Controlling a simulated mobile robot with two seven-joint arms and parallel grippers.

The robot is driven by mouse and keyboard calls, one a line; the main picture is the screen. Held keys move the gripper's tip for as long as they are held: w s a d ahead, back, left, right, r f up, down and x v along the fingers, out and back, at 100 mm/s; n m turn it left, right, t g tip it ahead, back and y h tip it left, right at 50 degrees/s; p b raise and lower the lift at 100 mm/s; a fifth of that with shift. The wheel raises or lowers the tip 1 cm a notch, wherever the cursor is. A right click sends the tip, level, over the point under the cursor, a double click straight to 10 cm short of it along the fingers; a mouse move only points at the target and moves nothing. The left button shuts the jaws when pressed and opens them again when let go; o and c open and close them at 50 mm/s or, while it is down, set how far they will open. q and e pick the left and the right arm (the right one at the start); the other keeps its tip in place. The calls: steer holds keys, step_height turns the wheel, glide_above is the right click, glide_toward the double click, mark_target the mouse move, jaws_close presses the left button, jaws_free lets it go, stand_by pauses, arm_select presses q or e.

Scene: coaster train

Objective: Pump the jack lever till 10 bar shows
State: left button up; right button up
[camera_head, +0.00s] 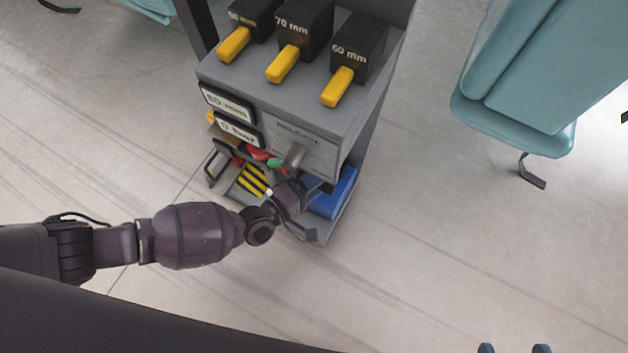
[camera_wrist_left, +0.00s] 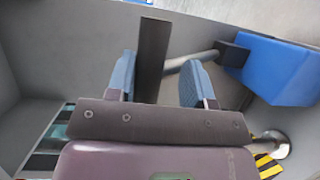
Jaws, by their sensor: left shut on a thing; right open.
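The grey jack cabinet (camera_head: 290,90) stands in the upper middle of the head view. Its lower display (camera_head: 238,131) appears to read 0 bar. My left gripper (camera_head: 308,190) reaches into the cabinet's lower opening, beside a blue block. In the left wrist view, my left gripper (camera_wrist_left: 158,65) is shut on a dark flat bar (camera_wrist_left: 152,55), which looks like the jack lever. A grey rod (camera_wrist_left: 193,61) with a black end runs beside it. The lever's far end and pivot are hidden. My right gripper (camera_head: 514,349) shows only its blue fingertips at the bottom edge, apart and empty.
Black blocks with yellow handles (camera_head: 283,62) stand on the cabinet top. An upper display (camera_head: 228,102) and a plate marked RELEASE (camera_head: 308,140) are on its front. The blue block (camera_head: 336,194) sits low inside. Teal seats (camera_head: 530,75) stand at right.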

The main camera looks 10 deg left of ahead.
arm_select(q)
steer(key=shift+w+d+r+t, duration=0.25)
steer(key=shift+w+r+t, duration=0.05)
steer(key=shift+w+r, duration=0.75)
steer(key=o, duration=1.2)
steer(key=shift+s, duration=0.1)
steer(key=shift+f, duration=0.2)
steer(key=shift+s, duration=0.1)
steer(key=shift+s+a+f, duration=0.1)
steer(key=shift+s+a, duration=0.15)
steer(key=shift+s, duration=0.05)
steer(key=p+v, duration=0.1)
steer(key=v, duration=0.4)
steer(key=p+v, duration=0.1)
steer(key=v, duration=0.4)
steer(key=shift+r, duration=0.2)
